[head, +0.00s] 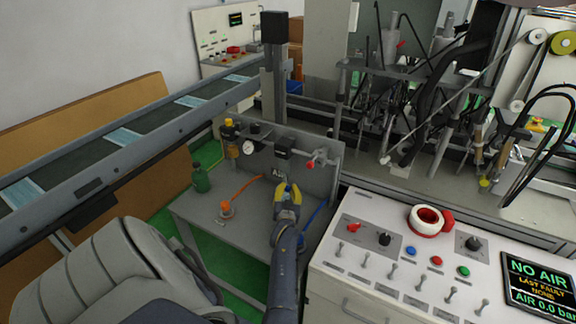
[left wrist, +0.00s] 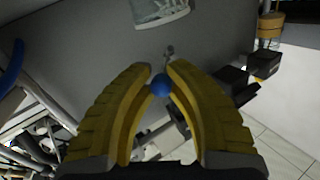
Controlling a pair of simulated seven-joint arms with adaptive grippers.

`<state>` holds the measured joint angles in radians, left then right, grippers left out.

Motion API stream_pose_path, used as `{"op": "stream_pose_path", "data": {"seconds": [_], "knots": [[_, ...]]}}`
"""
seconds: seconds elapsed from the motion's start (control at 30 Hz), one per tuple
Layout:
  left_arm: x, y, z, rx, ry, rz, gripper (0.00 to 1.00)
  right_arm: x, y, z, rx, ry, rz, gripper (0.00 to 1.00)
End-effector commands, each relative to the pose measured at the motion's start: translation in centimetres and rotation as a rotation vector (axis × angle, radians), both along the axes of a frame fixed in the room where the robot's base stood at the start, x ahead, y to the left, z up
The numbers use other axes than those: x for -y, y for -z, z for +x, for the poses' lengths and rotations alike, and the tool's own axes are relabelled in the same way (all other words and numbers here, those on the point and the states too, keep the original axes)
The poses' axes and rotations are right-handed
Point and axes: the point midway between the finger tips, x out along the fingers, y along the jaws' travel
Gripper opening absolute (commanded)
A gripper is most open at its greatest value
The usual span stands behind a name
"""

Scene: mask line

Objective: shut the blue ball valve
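The blue ball valve shows in the left wrist view as a round blue knob (left wrist: 160,86) on a grey stem in front of the grey panel. My left gripper (left wrist: 160,70) has its two yellow fingers on either side of this knob, tips close together and seemingly touching it. In the head view my left gripper (head: 288,190) is low at the front of the upright grey panel (head: 322,180), with a bit of blue between its fingers. The fingers hide most of the valve, so its handle angle is unclear. My right gripper is not in view.
An orange hose (head: 243,190) and green bottle (head: 201,180) are left on the bench. The control console (head: 400,265) reads "NO AIR".

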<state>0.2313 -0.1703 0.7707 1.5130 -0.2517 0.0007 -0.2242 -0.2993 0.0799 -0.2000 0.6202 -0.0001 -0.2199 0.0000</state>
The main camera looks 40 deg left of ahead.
Motion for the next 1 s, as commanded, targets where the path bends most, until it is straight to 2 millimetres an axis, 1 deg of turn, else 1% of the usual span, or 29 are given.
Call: {"op": "stream_pose_path", "data": {"seconds": [0.03,0.27,0.53,0.63,0.77,1.0], "knots": [[0.0,0.1,0.0,-0.001,0.0,-0.001,0.17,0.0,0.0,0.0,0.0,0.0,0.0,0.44],[-0.1,-0.1,0.0,0.003,0.0,0.001,0.44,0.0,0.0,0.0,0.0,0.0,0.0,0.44],[-0.1,-0.3,0.0,0.005,-0.001,0.003,0.44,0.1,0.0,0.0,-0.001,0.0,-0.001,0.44],[-0.1,-1.0,0.1,0.006,-0.001,0.004,0.44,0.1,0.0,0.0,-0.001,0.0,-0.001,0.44],[-0.1,-2.7,0.0,0.007,-0.002,0.004,0.44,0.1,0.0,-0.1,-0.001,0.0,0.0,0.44],[-0.1,-6.6,0.0,0.007,-0.001,0.003,0.44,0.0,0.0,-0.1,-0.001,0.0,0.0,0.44]]}}
